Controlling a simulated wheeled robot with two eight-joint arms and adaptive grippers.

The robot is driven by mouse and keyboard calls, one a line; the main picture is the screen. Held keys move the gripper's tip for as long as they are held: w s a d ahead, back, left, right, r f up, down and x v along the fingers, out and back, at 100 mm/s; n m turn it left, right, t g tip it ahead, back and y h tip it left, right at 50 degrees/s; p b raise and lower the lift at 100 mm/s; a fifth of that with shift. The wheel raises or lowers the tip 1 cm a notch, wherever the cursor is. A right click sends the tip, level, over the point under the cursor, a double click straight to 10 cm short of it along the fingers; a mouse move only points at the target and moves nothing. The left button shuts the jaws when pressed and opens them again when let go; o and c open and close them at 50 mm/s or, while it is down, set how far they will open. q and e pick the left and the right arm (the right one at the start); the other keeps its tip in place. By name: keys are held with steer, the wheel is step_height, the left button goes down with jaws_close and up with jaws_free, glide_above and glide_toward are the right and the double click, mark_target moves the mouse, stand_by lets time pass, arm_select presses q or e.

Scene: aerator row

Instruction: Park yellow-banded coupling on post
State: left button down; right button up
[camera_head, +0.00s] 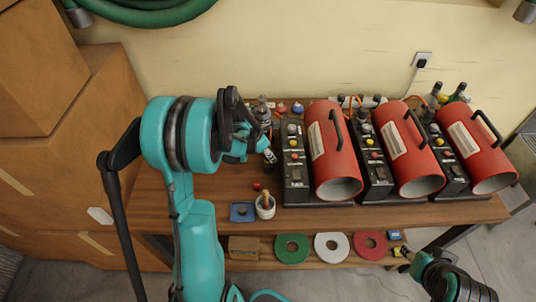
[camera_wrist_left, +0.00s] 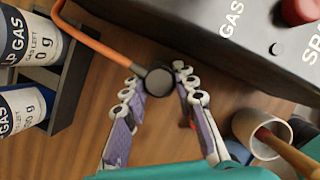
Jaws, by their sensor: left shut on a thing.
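My left gripper (camera_head: 264,148) is at the left end of the bench, just left of the first black control box. In the left wrist view its fingers (camera_wrist_left: 160,82) are closed around a dark round coupling (camera_wrist_left: 158,81). An orange hose (camera_wrist_left: 95,43) runs to that coupling from the upper left. No yellow band shows on it from this angle, so I cannot confirm its colour mark. I cannot make out the post for certain in either view. My right gripper (camera_head: 404,252) is low at the right, by the lower shelf; its finger opening is too small to judge.
Red heaters (camera_head: 332,150) with black control boxes (camera_head: 294,162) fill the bench's middle and right. Gas canisters (camera_wrist_left: 27,41) stand left of the left gripper. A white cup (camera_head: 265,210) with a wooden handle and a blue tray (camera_head: 236,217) sit near the front edge.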

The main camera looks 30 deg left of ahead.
arm_select(q)
steer(key=shift+f+b, duration=0.35)
steer(key=shift+f, duration=0.1)
steer(key=c, duration=1.1)
jaws_free()
steer(key=shift+c, duration=0.2)
steer(key=shift+r+p, duration=2.4)
steer(key=shift+r, duration=1.15)
